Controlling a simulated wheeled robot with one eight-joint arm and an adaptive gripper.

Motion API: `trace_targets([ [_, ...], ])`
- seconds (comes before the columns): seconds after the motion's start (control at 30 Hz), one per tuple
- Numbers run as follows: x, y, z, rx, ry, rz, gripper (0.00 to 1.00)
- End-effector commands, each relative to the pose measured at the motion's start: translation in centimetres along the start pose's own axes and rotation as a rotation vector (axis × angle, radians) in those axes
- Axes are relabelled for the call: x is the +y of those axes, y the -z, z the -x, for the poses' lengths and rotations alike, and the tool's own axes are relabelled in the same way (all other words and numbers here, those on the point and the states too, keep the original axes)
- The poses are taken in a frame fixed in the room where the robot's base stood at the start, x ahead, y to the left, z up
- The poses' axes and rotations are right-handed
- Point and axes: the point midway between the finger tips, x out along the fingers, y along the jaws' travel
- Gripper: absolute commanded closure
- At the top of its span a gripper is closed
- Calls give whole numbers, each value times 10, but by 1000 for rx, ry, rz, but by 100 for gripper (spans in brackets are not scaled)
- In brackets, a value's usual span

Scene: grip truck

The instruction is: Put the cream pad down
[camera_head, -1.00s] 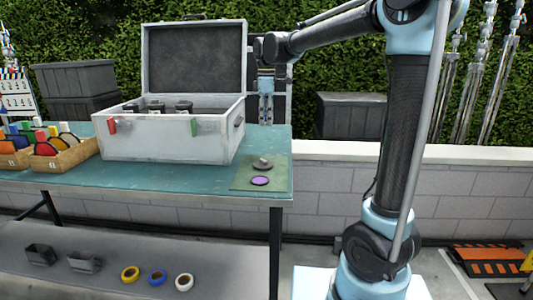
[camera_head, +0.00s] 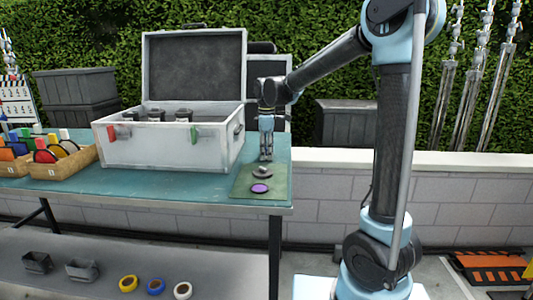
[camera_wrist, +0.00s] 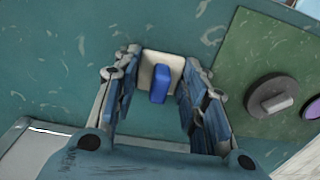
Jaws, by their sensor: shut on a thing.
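The cream pad (camera_wrist: 148,76) shows in the wrist view as a small square with a blue block-shaped grip (camera_wrist: 160,83) on it. My gripper (camera_wrist: 158,72) is shut on it, with a finger at each side. In the head view my gripper (camera_head: 266,157) points down over the right part of the teal table, beside the open case and behind the green mat (camera_head: 243,186). The pad cannot be made out there. Whether the pad touches the table is hard to tell.
A grey disc with a raised grip (camera_wrist: 272,96) and a purple disc (camera_head: 260,188) lie on the green mat. The open white case (camera_head: 165,150) stands close on the left, holding dark items. Wooden trays (camera_head: 65,168) of coloured pieces stand further left. Teal tabletop is bare around the pad.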

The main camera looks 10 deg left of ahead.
Motion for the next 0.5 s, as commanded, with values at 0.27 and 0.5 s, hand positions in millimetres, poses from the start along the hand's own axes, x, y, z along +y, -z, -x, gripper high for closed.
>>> trace_targets([
  [0.27, 0, 0, -1, 0, 0, 1, 87],
  [0.5, 0, 1, -1, 0, 0, 1, 41],
])
